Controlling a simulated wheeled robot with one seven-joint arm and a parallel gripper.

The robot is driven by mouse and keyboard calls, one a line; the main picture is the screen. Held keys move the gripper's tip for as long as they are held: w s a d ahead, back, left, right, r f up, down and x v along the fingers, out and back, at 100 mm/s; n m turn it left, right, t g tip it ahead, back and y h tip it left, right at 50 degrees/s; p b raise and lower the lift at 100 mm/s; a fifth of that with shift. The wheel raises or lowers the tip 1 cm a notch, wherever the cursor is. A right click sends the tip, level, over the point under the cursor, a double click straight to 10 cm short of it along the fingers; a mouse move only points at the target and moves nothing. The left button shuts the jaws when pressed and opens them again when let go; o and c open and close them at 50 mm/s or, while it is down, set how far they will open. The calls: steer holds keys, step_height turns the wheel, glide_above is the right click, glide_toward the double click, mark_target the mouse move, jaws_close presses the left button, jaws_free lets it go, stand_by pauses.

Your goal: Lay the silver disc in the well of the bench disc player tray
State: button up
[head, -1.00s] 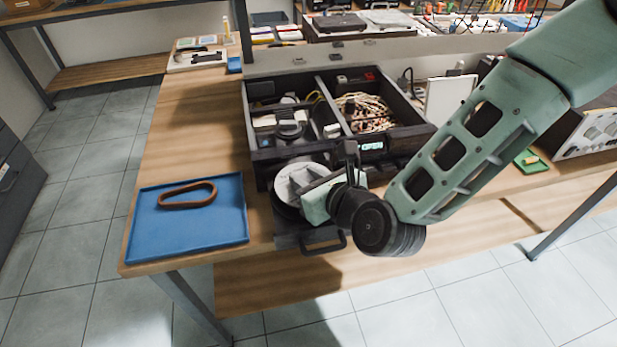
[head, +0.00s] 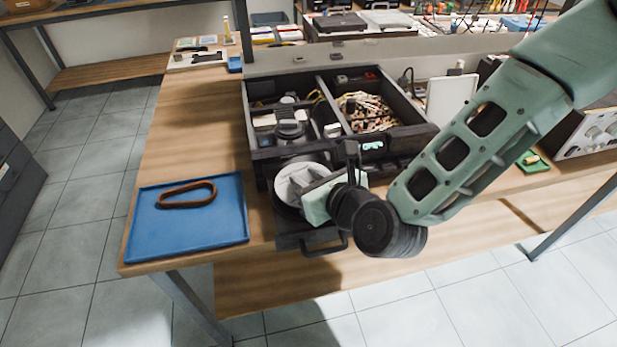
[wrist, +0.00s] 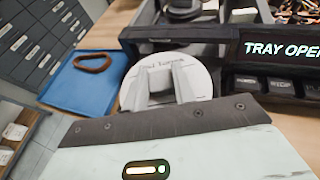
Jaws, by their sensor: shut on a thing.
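The silver disc (head: 292,183) is at the front of the bench disc player (head: 378,147), over its pulled-out tray (head: 290,239). The disc also shows in the wrist view (wrist: 137,92), pale with printed lettering, and my gripper's fingers (wrist: 172,88) overlap its middle. My gripper (head: 309,188) is shut on the disc, low over the tray. The player's display (wrist: 283,48) reads "TRAY OPE", cut by the frame edge. The disc hides the well, and I cannot tell whether the disc touches its floor.
The player's open top shows cables and parts. A white panel (head: 450,100) and a green dish (head: 531,162) are to the right. Open floor lies in front.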

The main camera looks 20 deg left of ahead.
steer(key=shift+s+d+f, duration=0.1)
steer(key=shift+d+f, duration=0.05)
steer(key=shift+f, duration=0.25)
steer(key=shift+s+d+f, duration=0.1)
steer(key=shift+d+f, duration=0.05)
steer(key=shift+f, duration=0.25)
steer(key=o, duration=1)
steer(key=shift+d, duration=0.1)
steer(key=v, duration=0.4)
steer(key=r+v, duration=0.1)
steer(key=v, duration=0.4)
steer(key=shift+w+r+p, duration=0.1)
steer(key=shift+r+p, duration=0.15)
steer(key=shift+p, duration=0.05)
steer(key=s+d+r+p, duration=0.1)
steer(key=p, duration=0.4)
steer(key=shift+s+d+r, duration=0.15)
steer(key=shift+s+r, duration=0.05)
steer(key=p+v, duration=0.5)
steer(key=p, duration=0.5)
steer(key=shift+s+d+p, duration=0.15)
steer(key=shift+d+p, duration=0.05)
steer(key=shift+p, duration=0.1)
steer(key=shift+f, duration=0.1)
